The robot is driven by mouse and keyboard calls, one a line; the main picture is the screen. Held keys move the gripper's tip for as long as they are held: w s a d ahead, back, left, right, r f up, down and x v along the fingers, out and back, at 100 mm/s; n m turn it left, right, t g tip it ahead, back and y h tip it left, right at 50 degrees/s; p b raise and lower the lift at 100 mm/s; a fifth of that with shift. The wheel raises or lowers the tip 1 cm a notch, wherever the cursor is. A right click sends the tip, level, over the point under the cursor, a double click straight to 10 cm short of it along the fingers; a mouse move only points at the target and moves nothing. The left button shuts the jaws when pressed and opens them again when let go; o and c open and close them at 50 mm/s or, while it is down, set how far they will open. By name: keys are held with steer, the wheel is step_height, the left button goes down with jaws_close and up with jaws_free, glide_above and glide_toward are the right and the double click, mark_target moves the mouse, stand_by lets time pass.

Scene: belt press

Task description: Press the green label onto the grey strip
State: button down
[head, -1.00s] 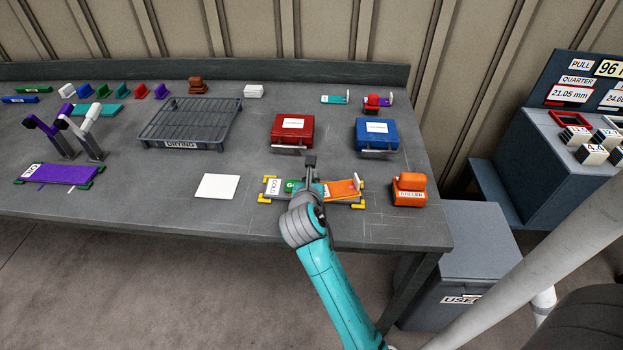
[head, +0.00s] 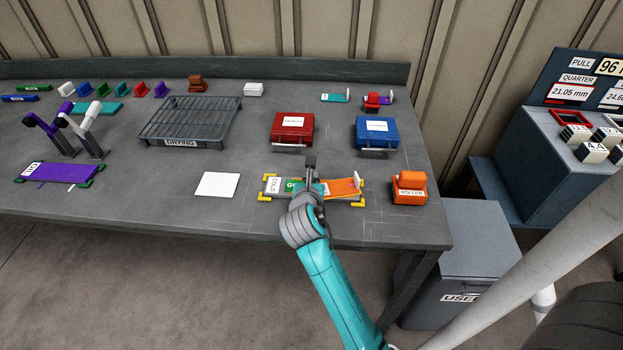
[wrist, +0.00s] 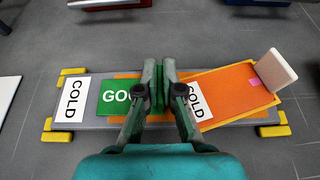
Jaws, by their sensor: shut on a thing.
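The grey strip (wrist: 98,95) lies flat between yellow corner pieces, with a white COLD label on its left end; it also shows in the head view (head: 270,196). The green label (wrist: 112,97), lettered "GO" with the rest covered, is over the strip's middle. My gripper (wrist: 160,72) is shut on the green label's upright right edge; it is at the strip's middle in the head view (head: 310,178). I cannot tell whether the label's underside touches the strip. An orange piece (wrist: 235,92) lies askew over the right part, with a pale upright tab at its end.
An orange roller (head: 409,190) stands right of the strip, near the table edge. A white card (head: 216,185) lies to the left. A red case (head: 292,130) and a blue case (head: 376,134) are behind. A drying rack (head: 190,122) stands farther left.

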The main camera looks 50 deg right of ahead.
steer(key=c, duration=1.2)
jaws_free()
steer(key=shift+c, duration=0.2)
steer(key=v, duration=1.2)
steer(key=v, duration=0.7)
steer(key=shift+r, duration=0.1)
stand_by(0.4)
